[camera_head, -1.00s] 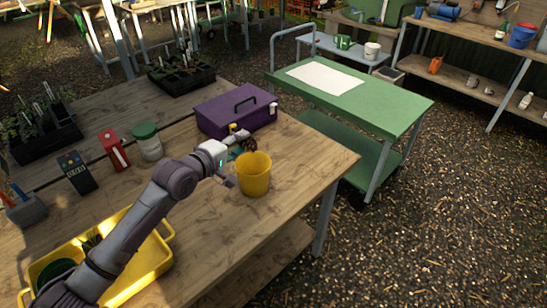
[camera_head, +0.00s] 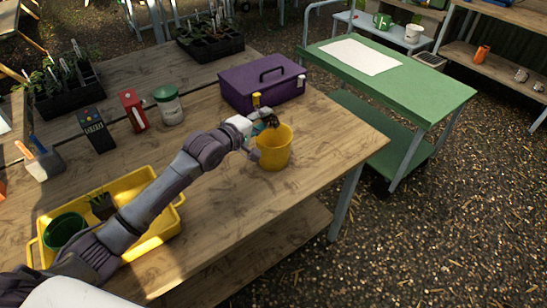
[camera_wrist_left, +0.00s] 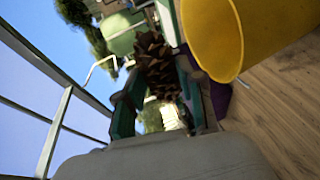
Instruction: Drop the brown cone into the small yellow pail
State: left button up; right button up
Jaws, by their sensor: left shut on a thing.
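The brown cone (camera_wrist_left: 157,66), a scaly pine cone, is held between the fingers of my left gripper (camera_wrist_left: 156,92) in the left wrist view. In the head view the gripper (camera_head: 266,125) is at the back left rim of the small yellow pail (camera_head: 273,152), with the dark cone (camera_head: 272,121) at about rim height. The pail stands upright on the wooden table; it also shows in the left wrist view (camera_wrist_left: 210,35), beside the cone. I cannot tell whether the cone is over the opening or behind the rim. The pail's bottom inside is hidden. My right gripper is not in view.
A purple toolbox (camera_head: 237,92) stands just behind the pail. A yellow tray (camera_head: 168,236) with a green pot lies under my left arm. A jar (camera_head: 169,110), a red box (camera_head: 132,113) and a dark device (camera_head: 97,132) stand at left. The table is clear right of the pail.

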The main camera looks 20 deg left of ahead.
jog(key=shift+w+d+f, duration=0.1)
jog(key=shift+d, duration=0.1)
pick_arm(q)
jog(key=o, duration=1.2)
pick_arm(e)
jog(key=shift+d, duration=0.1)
pick_arm(q)
jog(key=shift+f, duration=0.1)
jog(key=v, duration=1.2)
